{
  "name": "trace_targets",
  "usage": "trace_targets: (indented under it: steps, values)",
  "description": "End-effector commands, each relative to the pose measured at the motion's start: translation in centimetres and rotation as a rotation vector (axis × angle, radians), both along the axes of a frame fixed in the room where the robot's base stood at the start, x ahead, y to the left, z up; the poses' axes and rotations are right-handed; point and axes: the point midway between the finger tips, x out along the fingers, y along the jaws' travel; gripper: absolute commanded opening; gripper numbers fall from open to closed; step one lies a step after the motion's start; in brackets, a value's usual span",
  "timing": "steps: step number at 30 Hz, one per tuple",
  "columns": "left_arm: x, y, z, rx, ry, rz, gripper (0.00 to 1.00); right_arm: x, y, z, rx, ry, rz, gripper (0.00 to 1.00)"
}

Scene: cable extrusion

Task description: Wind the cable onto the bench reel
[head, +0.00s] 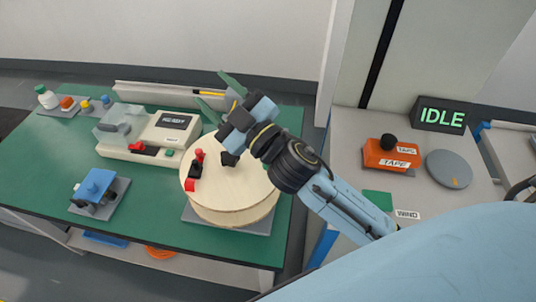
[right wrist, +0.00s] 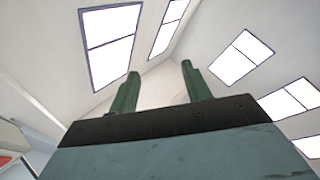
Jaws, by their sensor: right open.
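The bench reel (head: 231,205) is a wide cream drum on a grey base plate on the green bench. A red clamp-like part with a red knob (head: 199,157) sits on its top at the left. My right gripper (head: 209,86) is above the back of the reel, its green fingers pointing up and to the left, apart and empty. The right wrist view shows the fingers (right wrist: 158,90) spread with only ceiling and windows beyond. My right arm hides part of the reel's top. I cannot make out a cable on the reel. My left gripper is not in view.
A cream machine with a display (head: 165,128) stands left of the reel, and a blue fixture (head: 96,184) in front of it. An orange coil (head: 160,252) lies on the lower shelf.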

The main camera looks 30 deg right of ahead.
Motion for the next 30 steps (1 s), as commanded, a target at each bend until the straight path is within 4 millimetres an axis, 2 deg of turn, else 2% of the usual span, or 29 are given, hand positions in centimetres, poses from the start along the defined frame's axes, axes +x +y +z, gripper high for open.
trace_targets:
  steps: [1,3,6,8,10,13,17,20,21,24,27,30]
  values:
    - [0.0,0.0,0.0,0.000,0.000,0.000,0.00,-0.2,2.1,2.3,-0.061,-0.118,0.099,0.48]
    - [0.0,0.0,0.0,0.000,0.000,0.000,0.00,-1.3,5.2,4.2,-0.155,-0.257,0.248,0.48]
    - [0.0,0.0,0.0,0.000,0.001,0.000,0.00,-3.4,9.0,5.1,-0.320,-0.409,0.469,0.48]
    - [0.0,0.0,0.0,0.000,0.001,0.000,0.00,-4.7,10.8,4.6,-0.439,-0.475,0.605,0.48]
    - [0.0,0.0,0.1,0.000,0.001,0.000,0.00,-5.9,12.2,3.2,-0.594,-0.521,0.760,0.48]
    - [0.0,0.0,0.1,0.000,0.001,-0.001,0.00,-7.0,12.6,-0.1,-0.843,-0.527,0.964,0.48]
    - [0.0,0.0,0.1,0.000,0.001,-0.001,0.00,-6.6,9.8,-5.0,-1.202,-0.415,1.183,0.48]
    - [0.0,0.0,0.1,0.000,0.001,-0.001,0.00,-5.2,5.5,-7.8,-1.479,-0.240,1.290,0.48]
    - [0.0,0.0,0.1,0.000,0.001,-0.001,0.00,-4.6,3.5,-8.5,-1.579,-0.155,1.314,0.48]
    - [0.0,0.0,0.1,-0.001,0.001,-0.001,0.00,-3.1,-1.6,-9.2,-1.787,0.065,1.337,0.48]
    - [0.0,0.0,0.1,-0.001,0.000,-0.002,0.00,-2.1,-5.6,-8.9,-1.926,0.259,1.327,0.48]
    - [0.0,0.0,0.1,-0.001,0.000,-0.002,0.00,-1.6,-8.2,-8.5,-2.003,0.393,1.308,0.48]
